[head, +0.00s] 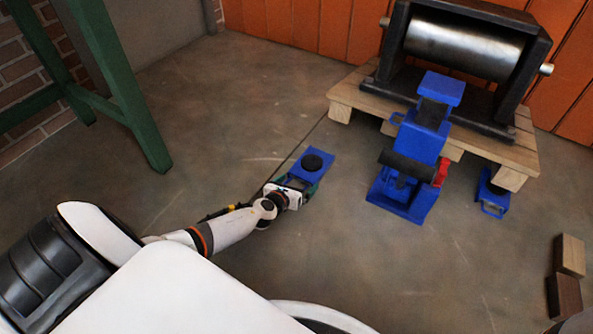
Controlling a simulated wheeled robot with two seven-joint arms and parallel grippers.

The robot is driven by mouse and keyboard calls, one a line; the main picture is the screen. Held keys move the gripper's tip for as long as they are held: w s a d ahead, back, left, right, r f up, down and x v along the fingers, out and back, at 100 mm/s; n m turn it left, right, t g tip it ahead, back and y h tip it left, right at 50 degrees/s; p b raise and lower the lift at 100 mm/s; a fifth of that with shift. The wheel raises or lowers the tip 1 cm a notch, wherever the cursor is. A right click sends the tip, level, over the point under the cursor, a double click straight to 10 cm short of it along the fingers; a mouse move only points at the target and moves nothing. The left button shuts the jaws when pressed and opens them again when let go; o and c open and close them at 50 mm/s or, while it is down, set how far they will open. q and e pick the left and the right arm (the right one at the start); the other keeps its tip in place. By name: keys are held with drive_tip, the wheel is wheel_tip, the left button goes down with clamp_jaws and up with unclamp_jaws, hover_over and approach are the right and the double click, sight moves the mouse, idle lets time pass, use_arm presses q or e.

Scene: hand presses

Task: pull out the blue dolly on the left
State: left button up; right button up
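The left blue dolly (323,174) is a small flat blue block with a round black pad on top. It sits on open floor left of the pallet, clear of it. My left gripper (296,186) is low at the dolly's near end, touching or very close to it. The gripper's hand hides that end and any handle there, so I cannot tell whether the fingers are closed on it. My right gripper is not in view.
A wooden pallet (350,92) carries a black-framed machine with a steel roller (462,47). A blue press (410,150) stands at its front. Wooden blocks (569,255) lie right. A green frame (125,90) stands left.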

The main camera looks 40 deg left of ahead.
use_arm(q)
drive_tip(key=shift+r, duration=0.1)
drive_tip(key=p+v, duration=0.5)
drive_tip(key=v, duration=0.6)
drive_tip(key=shift+s+r, duration=0.2)
drive_tip(key=shift+s, duration=0.25)
drive_tip(key=shift+s+d+f, duration=0.1)
